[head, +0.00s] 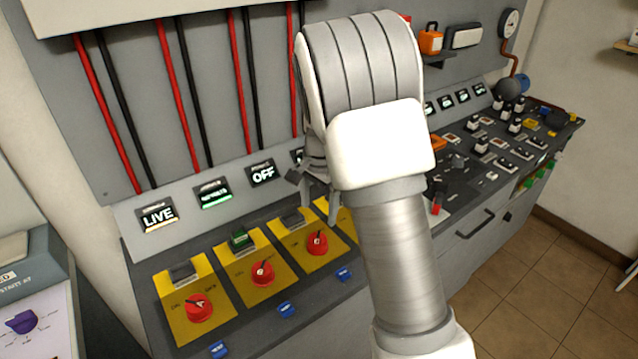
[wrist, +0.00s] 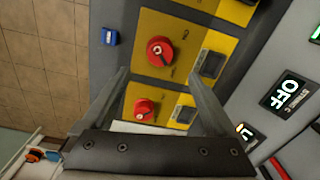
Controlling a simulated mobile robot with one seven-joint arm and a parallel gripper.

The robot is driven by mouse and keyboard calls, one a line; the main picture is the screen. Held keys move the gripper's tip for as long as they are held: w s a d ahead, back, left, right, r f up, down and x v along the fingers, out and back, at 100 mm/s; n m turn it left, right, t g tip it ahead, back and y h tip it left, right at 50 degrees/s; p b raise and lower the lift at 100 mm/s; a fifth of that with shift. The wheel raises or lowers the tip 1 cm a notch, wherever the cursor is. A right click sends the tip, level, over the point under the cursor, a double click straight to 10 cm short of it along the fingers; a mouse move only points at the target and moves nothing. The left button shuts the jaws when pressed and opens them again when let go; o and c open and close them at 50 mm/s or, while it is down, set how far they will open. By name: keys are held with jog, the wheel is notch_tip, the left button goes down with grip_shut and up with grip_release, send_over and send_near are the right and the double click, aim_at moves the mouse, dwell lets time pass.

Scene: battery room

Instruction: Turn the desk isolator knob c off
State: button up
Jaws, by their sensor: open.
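A row of red rotary knobs on yellow plates runs along the sloping desk. The third from the left in the head view, knob c (head: 317,243), has a white pointer mark; it is the upper red knob in the wrist view (wrist: 160,51). The display above it (head: 262,173) reads OFF, and it shows in the wrist view (wrist: 288,95) with small lettering that seems to end in C. My gripper (head: 310,185) is open and empty above the desk. In the wrist view its fingers (wrist: 162,85) spread around the lower knob (wrist: 143,109), apart from it; knob c lies beyond the tips.
The first knob (head: 199,307) stands below a LIVE display (head: 158,217), the second knob (head: 263,273) below a green-lit display (head: 214,195). Blue tags (head: 286,310) line the front. A fourth plate is mostly hidden by my arm. Another control desk (head: 490,150) lies right.

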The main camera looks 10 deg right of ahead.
notch_tip(320, 180, up, 7)
dwell(0.3)
jog(key=shift+s, duration=0.1)
jog(key=s+r+n+t, duration=0.2)
jog(key=s+r+n, duration=0.3)
jog(key=s+r, duration=0.7)
jog(key=s+f+n+t, duration=0.1)
jog(key=s+n+t, duration=0.2)
jog(key=s, duration=1.2)
jog(key=n, duration=0.3)
jog(key=shift+s, duration=0.4)
